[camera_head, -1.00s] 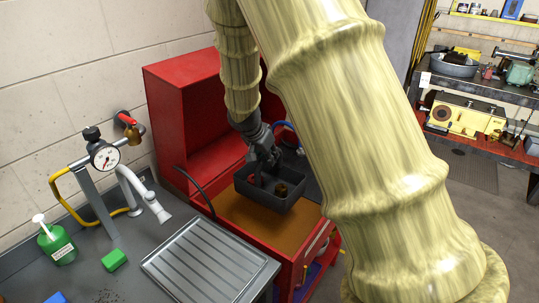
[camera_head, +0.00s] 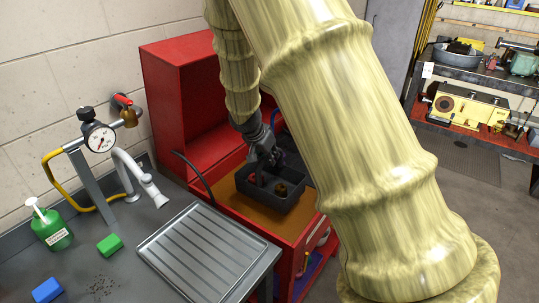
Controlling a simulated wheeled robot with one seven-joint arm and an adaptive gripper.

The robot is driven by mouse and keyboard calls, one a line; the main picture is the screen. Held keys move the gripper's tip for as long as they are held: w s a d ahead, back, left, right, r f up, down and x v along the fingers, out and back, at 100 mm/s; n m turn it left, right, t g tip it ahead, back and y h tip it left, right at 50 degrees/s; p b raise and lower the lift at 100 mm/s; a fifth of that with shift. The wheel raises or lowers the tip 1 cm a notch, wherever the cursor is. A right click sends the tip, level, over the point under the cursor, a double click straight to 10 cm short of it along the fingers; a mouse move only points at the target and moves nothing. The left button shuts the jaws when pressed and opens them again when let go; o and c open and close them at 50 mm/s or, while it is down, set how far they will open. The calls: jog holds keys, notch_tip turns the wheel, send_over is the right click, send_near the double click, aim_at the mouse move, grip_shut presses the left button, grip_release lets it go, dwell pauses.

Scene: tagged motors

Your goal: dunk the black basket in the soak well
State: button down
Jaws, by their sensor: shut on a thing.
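The black basket (camera_head: 285,201) is a dark open-topped box with a small brownish part and a reddish part inside. It is over the brown surface of the red cabinet, in the middle of the head view. My gripper (camera_head: 268,163) points down at the basket and is shut on it; the fingertips are hard to make out. I cannot tell whether the basket touches the surface below. I cannot make out a soak well.
A ribbed metal drainboard (camera_head: 208,252) lies on the grey counter. Left of it are a white spout (camera_head: 140,178), a gauge (camera_head: 99,138), a green bottle (camera_head: 53,230), a green block (camera_head: 110,245) and a blue block (camera_head: 47,290). The red cabinet (camera_head: 172,100) has a tall side wall.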

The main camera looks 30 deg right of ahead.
aim_at(270, 189)
jog(key=shift+f+b, duration=5.2)
jog(key=shift+f, duration=2.25)
jog(key=shift+r, duration=0.1)
jog(key=shift+r+p, duration=1.15)
jog(key=shift+r, duration=0.5)
jog(key=shift+f, duration=0.2)
